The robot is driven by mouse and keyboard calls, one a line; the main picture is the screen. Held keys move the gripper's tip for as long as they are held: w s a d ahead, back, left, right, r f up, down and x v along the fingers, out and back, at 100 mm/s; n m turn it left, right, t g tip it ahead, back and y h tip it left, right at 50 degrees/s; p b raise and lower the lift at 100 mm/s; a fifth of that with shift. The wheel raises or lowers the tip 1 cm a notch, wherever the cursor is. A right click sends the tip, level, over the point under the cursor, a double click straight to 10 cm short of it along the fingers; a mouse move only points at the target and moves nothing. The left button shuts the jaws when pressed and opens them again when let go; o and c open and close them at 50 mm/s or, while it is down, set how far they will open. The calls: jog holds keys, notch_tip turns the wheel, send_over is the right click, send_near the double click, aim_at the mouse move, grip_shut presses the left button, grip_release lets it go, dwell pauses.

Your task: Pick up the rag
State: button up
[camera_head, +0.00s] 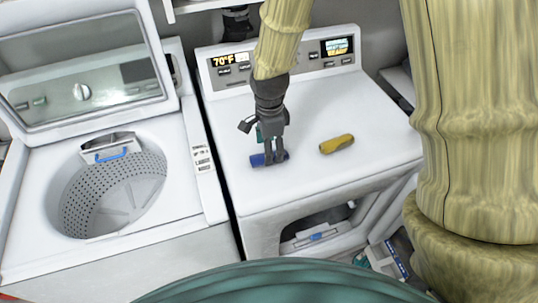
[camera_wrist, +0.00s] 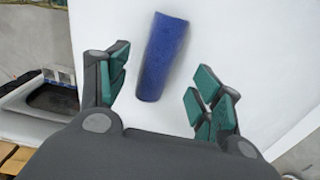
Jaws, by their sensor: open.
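A blue rolled piece (camera_head: 257,160), which looks like a rolled rag, lies on the white top of the dryer near its front left. A mustard-yellow roll (camera_head: 337,144) of similar shape lies to its right; I cannot tell for certain which is the rag. My gripper (camera_head: 275,157) points down at the blue roll and partly hides it. In the wrist view my gripper (camera_wrist: 160,78) is open, with green-padded fingers on either side of the blue roll (camera_wrist: 163,55). Clear gaps show on both sides, and the fingers do not appear to grip it.
The dryer top (camera_head: 375,120) is otherwise clear, with a control panel (camera_head: 285,62) along its back. An open washer (camera_head: 200,190) with its lid raised stands at the left, across a narrow gap. The dryer's front opening (camera_head: 318,230) shows below.

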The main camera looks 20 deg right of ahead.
jog(key=shift+s+a+f+p, duration=0.15)
jog(key=shift+f+p, duration=0.2)
jog(key=shift+f, duration=1.3)
jog(key=c, duration=1.1)
